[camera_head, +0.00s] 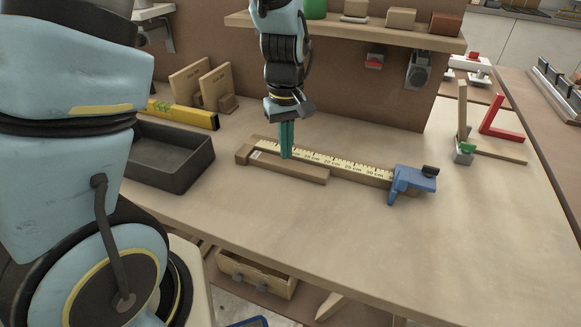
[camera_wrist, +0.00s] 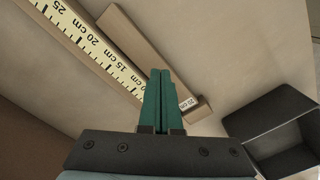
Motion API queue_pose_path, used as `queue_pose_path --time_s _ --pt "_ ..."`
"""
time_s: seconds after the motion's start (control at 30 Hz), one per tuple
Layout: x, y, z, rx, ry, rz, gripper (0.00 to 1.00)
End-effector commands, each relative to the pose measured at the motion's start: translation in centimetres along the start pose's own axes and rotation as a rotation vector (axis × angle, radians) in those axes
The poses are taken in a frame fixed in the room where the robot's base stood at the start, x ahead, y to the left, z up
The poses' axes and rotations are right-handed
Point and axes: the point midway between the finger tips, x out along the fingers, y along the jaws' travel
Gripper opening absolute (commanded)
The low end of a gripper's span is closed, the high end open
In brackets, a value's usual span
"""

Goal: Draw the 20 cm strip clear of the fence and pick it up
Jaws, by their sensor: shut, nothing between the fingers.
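The 20 cm strip (camera_head: 300,171) is a flat brown wooden bar lying on the bench along the near side of the fence (camera_head: 372,179). The fingers (camera_wrist: 160,72) hide part of the strip; contact cannot be told.
A dark open tray (camera_head: 172,160) stands left of the fence, with a yellow level (camera_head: 183,113) behind it. A shelf (camera_head: 350,27) rises at the back. A red square (camera_head: 503,120) lies at right. The bench front is clear.

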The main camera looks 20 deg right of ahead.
Motion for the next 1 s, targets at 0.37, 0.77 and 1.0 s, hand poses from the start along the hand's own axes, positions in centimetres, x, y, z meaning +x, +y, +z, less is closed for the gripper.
queue_pose_path --time_s 0.37,0.77,1.0 --pt "0.5 0.0 0.0 0.000 0.000 0.000 0.00" --pt "1.2 0.0 0.0 0.000 -0.001 -0.001 0.00" --pt "1.7 0.0 0.0 0.000 -0.001 -0.001 0.00"
